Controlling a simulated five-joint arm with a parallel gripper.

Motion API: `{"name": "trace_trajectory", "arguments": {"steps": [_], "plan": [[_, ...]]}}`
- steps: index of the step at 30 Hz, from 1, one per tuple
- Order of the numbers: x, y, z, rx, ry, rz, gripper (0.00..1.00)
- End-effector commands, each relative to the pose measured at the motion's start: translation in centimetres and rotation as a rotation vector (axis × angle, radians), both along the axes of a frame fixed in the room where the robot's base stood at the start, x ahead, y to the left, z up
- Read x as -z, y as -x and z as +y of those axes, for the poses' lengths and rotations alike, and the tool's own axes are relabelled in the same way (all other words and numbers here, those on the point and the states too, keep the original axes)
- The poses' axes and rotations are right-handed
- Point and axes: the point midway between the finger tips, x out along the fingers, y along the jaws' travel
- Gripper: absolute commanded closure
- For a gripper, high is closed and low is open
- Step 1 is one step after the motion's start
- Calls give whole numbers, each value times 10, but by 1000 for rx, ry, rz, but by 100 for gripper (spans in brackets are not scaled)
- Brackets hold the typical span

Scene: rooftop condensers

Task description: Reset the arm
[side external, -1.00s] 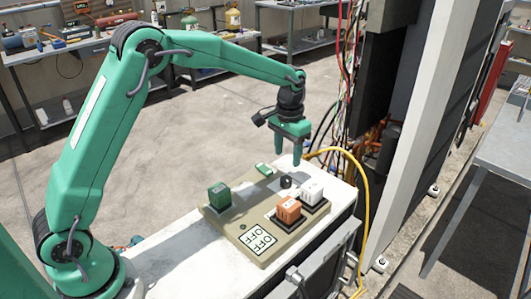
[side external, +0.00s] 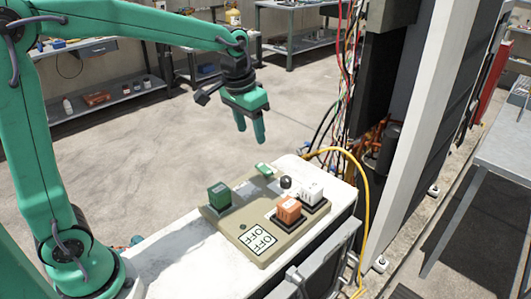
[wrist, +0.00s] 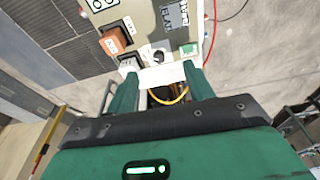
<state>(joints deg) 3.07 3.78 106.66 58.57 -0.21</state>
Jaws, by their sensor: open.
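My gripper (side external: 250,131) is open and empty. It hangs in the air above and behind the beige panel (side external: 231,226), clear of everything on it. In the wrist view its two green fingers (wrist: 163,97) are spread apart with nothing between them. On the panel stand a green block (side external: 219,196) at the left, an orange block (side external: 288,209) and a white block (side external: 311,192) at the right. A black knob (side external: 285,182) and a small green piece (side external: 263,169) are near the panel's far end.
The panel lies on a white-topped bench (side external: 175,262). A yellow hose (side external: 364,190) and loose wires (side external: 345,60) hang by the tall open cabinet (side external: 415,130) at the right. A grey table (side external: 505,150) stands at the far right. Open floor lies behind the bench.

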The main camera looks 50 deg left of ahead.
Motion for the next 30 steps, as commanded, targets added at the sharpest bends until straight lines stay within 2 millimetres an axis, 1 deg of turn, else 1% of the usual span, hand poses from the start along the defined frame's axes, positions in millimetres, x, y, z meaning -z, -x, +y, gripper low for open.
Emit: {"name": "trace_trajectory", "arguments": {"steps": [1,6,13,21,27,30], "plan": [[-6,10,2,-3,0,-17,48],[-20,42,7,-10,3,-65,48],[-30,85,12,-21,5,-128,48],[-30,135,18,-33,6,-202,48],[-22,168,20,-42,7,-254,48],[-18,180,21,-45,7,-275,48]]}}
